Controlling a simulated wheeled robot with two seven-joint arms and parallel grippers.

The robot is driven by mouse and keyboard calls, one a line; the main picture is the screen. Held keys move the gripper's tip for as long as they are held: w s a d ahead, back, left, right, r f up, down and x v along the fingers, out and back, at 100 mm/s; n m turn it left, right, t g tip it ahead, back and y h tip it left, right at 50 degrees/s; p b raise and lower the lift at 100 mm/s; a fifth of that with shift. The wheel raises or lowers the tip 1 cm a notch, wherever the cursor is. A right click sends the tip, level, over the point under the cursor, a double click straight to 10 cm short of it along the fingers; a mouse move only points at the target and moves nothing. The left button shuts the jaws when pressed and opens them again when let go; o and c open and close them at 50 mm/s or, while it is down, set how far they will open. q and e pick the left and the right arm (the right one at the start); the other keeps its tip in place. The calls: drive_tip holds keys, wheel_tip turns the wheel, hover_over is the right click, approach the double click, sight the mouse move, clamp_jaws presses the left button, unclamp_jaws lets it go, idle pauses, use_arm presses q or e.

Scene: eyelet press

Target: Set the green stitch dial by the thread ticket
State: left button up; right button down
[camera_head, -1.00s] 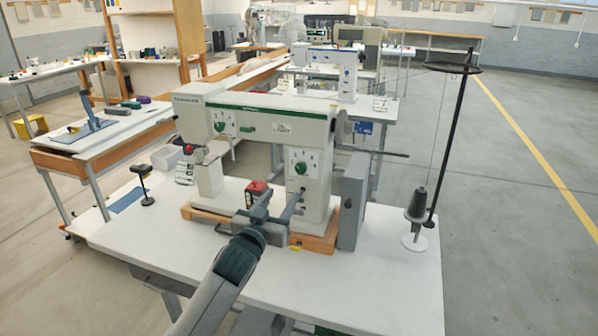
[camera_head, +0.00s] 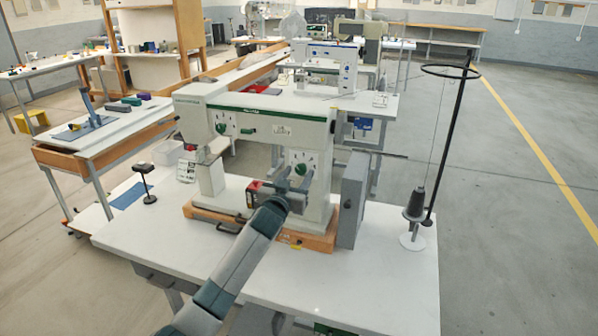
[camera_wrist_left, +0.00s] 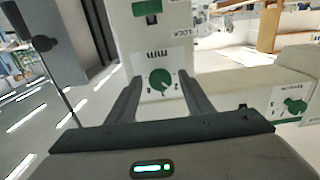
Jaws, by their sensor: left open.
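The green stitch dial (camera_head: 302,168) sits on the front of the sewing machine's right column. In the left wrist view the round green dial (camera_wrist_left: 159,79) shows on a white plate marked "mm". My left gripper (camera_head: 294,177) is open in front of this column. In the wrist view its two fingers stand either side of the dial; I cannot tell whether they touch it. A white printed card (camera_head: 186,170), perhaps the thread ticket, hangs by the machine's left end; its print is too small to read. My right gripper is not in view.
A second green dial (camera_head: 221,128) is on the machine's upper left; the wrist view shows it marked as tension. A grey box (camera_head: 351,206) stands right of the column. A thread cone (camera_head: 415,204) and tall black stand are farther right. The white tabletop (camera_head: 370,275) is clear at front right.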

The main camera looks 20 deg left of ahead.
use_arm(q)
drive_tip(key=shift+w, duration=0.65)
drive_tip(key=c, duration=1)
